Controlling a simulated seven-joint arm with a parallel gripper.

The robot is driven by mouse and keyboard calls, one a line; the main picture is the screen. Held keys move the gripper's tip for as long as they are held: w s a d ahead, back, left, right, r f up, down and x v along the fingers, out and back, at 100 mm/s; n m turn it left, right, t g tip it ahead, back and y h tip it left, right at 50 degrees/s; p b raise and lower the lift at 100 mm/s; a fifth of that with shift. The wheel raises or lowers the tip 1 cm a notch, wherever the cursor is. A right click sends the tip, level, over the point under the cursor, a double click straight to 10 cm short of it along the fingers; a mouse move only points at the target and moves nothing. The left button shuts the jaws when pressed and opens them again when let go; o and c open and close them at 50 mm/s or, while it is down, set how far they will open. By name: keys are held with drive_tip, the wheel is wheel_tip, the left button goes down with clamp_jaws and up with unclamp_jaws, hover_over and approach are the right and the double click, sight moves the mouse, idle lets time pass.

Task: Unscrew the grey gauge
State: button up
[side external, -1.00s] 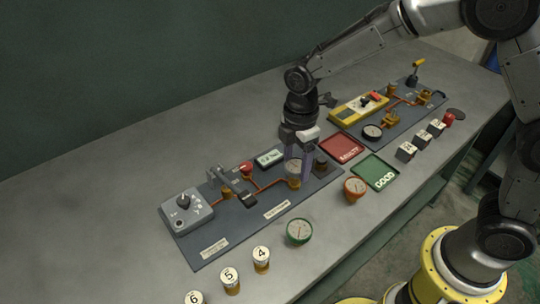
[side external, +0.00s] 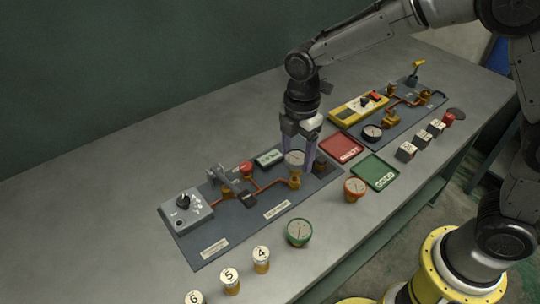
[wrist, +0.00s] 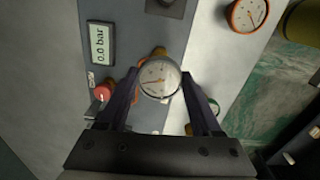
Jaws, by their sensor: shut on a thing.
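The grey gauge (side external: 295,158), with a pale round dial and an orange needle, is between the fingers of my gripper (side external: 297,165). My gripper is shut on it. In the wrist view the gauge (wrist: 160,78) sits between the two fingertips, dial toward the camera. In the side view it is above the brass fitting (side external: 295,182) at the end of the copper pipe, and seems clear of it. The fitting is partly hidden behind the gauge in the wrist view.
An orange gauge (side external: 354,189) and a green gauge (side external: 299,232) stand on the table in front. A red tray (side external: 341,147) and green GOOD tray (side external: 375,172) lie to the right. A display (wrist: 97,44) reads 0.0 bar.

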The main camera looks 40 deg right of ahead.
drive_tip(key=shift+r, duration=1.2)
